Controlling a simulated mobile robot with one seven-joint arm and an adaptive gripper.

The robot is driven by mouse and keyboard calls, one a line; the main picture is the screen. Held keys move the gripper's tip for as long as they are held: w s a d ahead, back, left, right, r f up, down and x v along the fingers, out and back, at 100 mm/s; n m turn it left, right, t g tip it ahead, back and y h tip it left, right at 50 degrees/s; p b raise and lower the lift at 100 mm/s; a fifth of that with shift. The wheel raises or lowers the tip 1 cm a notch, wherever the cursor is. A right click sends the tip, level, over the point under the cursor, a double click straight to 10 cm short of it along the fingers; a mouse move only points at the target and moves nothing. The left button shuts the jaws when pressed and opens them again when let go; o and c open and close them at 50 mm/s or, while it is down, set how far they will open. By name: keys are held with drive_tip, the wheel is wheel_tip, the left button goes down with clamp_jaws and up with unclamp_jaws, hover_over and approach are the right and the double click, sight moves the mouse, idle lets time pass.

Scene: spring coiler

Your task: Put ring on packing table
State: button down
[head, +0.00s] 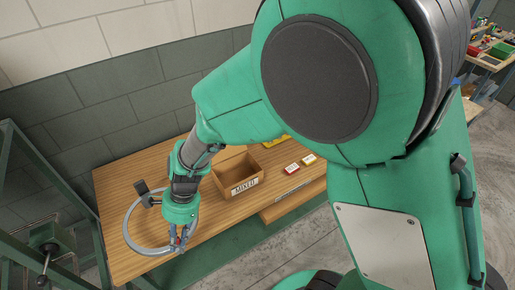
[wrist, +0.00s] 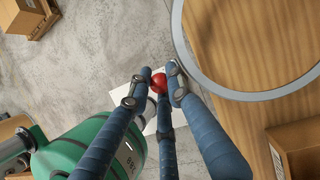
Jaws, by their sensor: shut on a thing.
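A large grey ring (head: 131,241) shows over the left end of the wooden packing table (head: 118,188) in the head view. My gripper (head: 179,241) is at the ring's lower right, near the table's front edge. In the wrist view my gripper (wrist: 158,82) is shut, its fingers closed around a small red knob (wrist: 158,81). The ring (wrist: 250,95) shows right beside the right fingertip, over the wood. The knob looks like part of the ring, but the joint is hidden behind the finger. I cannot tell whether the ring touches the tabletop.
An open cardboard box (head: 240,187) with a label stands on the table right of my gripper. Small red and white boxes (head: 292,168) lie beyond it. A green metal frame (head: 40,160) stands at the left. A carton (wrist: 28,18) is on the concrete floor.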

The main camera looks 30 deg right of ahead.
drive_tip(key=shift+s+a+f+m+t, duration=0.15)
drive_tip(key=shift+s+f+m, duration=0.25)
drive_tip(key=shift+s, duration=0.4)
drive_tip(key=shift+s+f+m+t, duration=0.25)
drive_tip(key=shift+s+m, duration=0.3)
drive_tip(key=shift+s, duration=0.3)
drive_tip(key=shift+s+a+f+m+t, duration=0.1)
drive_tip(key=shift+s+f+m, duration=0.3)
drive_tip(key=shift+s, duration=0.4)
drive_tip(key=shift+r+n+p, duration=0.2)
drive_tip(key=shift+n+p, duration=0.05)
drive_tip(key=shift+p, duration=0.5)
drive_tip(key=shift+f+n+p, duration=0.1)
drive_tip(key=shift+n+p, duration=0.2)
drive_tip(key=shift+p, duration=0.05)
drive_tip(key=shift+w, duration=0.15)
drive_tip(key=w+a+f, duration=0.1)
drive_tip(key=w+a, duration=0.6)
drive_tip(key=w, duration=0.5)
drive_tip(key=shift+w+a+f+b, duration=0.2)
drive_tip(key=shift+w+a+b, duration=0.05)
drive_tip(key=shift+w+b, duration=0.15)
drive_tip(key=shift+w, duration=0.15)
drive_tip(key=shift+w+a+f+b, duration=0.1)
drive_tip(key=shift+w+f+b, duration=0.1)
drive_tip(key=shift+f, duration=0.7)
drive_tip(key=shift+w+a+f+b, duration=0.1)
drive_tip(key=shift+f+b, duration=0.1)
drive_tip(key=shift+f, duration=0.7)
